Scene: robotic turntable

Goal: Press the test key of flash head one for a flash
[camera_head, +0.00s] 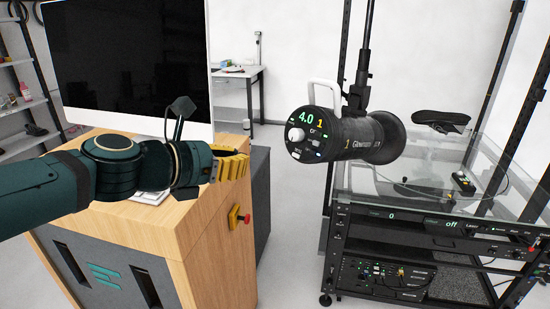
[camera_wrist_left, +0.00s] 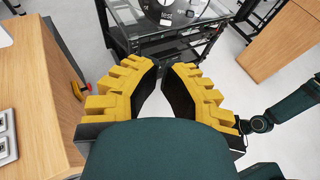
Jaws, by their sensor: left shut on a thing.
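Flash head one (camera_head: 375,138) is a black cylinder hung from a dark stand, with a white handle (camera_head: 323,93) on top. Its round rear panel (camera_head: 311,146) faces me. It shows a green 4.0, a yellow 1, a white knob (camera_head: 296,135) and several small keys; which is the test key is too small to read. My left gripper (camera_head: 246,165) has yellow fingers and is left of the head, clearly apart from it. In the left wrist view its fingers (camera_wrist_left: 161,68) are drawn together with a narrow gap; I cannot make out anything held.
A wooden cabinet (camera_head: 205,225) with a monitor (camera_head: 130,65) and a red-and-yellow stop button (camera_head: 240,217) stands below my left arm. A glass-topped rack (camera_head: 400,215) stands under the flash head. Free air lies between gripper and head. My right arm (camera_wrist_left: 297,105) shows in the wrist view.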

